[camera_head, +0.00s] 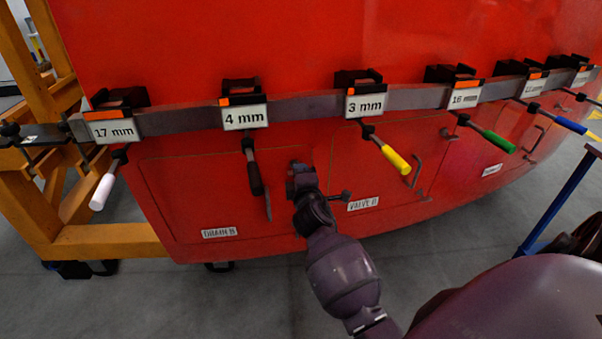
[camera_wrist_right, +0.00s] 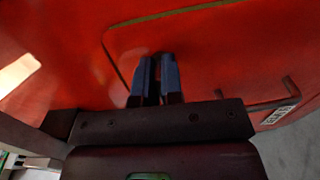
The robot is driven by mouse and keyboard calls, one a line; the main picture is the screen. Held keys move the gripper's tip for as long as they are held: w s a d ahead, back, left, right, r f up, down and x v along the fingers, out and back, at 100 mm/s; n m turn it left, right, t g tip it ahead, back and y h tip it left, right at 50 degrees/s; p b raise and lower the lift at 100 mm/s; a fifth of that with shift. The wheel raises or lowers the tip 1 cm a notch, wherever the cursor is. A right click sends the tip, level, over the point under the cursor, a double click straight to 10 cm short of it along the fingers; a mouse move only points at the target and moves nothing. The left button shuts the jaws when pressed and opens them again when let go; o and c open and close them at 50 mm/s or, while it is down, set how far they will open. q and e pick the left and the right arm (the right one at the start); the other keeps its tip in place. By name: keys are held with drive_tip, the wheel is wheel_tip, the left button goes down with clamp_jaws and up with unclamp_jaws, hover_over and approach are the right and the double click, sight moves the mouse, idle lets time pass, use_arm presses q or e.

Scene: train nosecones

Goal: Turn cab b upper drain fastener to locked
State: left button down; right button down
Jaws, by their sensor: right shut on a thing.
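The red cab front carries the panel labelled DRAIN B (camera_head: 185,190), with its outline seam visible. My right gripper (camera_head: 297,170) reaches up from below to the upper right edge of this panel. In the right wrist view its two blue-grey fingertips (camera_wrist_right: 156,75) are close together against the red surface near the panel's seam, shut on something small. That is probably the upper drain fastener, but the fingers hide nearly all of it, so I cannot tell its angle. My left gripper is not in view.
A grey rail (camera_head: 195,118) crosses above, with hanging tools on tags such as the 4 mm tag (camera_head: 245,116) and 3 mm tag (camera_head: 365,104). The black-handled tool (camera_head: 254,172) hangs just left of my right gripper. The VALVE B panel (camera_head: 400,165) lies right.

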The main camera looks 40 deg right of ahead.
idle(0.3)
drive_tip(key=c, duration=1.3)
unclamp_jaws()
drive_tip(key=shift+o, duration=0.2)
drive_tip(key=v, duration=1)
drive_tip(key=shift+s+a, duration=0.15)
drive_tip(key=shift+s, duration=0.2)
